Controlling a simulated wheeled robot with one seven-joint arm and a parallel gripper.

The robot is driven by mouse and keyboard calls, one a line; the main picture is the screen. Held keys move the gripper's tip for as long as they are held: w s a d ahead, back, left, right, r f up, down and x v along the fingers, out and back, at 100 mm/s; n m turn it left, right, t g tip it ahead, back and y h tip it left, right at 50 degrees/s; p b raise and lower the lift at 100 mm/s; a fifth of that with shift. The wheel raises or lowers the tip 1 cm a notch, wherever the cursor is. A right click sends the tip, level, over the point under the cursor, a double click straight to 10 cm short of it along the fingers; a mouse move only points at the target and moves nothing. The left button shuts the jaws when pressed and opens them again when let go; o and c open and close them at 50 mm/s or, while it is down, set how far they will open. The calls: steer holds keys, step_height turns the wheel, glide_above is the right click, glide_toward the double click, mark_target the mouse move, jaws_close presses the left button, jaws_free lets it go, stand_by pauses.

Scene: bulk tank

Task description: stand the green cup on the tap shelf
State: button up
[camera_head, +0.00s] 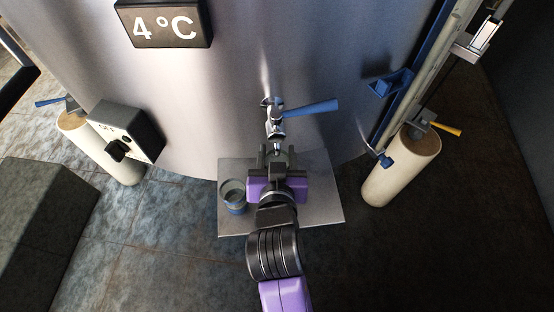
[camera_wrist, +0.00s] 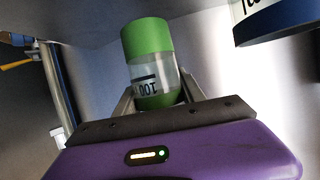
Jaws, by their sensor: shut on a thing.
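The green cup (camera_wrist: 148,60), clear-walled with a green band at each end and a dark 100 mark, is between the fingers of my gripper (camera_wrist: 160,95) in the wrist view. My gripper is shut on it. In the head view my gripper (camera_head: 276,157) is over the grey tap shelf (camera_head: 322,195), just in front of the steel tap (camera_head: 275,122) with its blue lever. The green cup is hidden there behind my gripper. I cannot tell whether it touches the shelf.
A blue-banded cup (camera_head: 235,198) stands on the shelf left of my gripper; it shows close by in the wrist view (camera_wrist: 280,25). The steel tank wall (camera_head: 200,90) rises behind. Pale posts (camera_head: 402,170) stand on both sides. The shelf's right part is clear.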

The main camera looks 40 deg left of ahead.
steer(key=shift+f, duration=1.7)
steer(key=shift+f, duration=0.1)
steer(key=shift+f, duration=0.15)
steer(key=o, duration=1.3)
steer(key=shift+o, duration=0.2)
steer(key=shift+r, duration=0.35)
steer(key=v, duration=1.2)
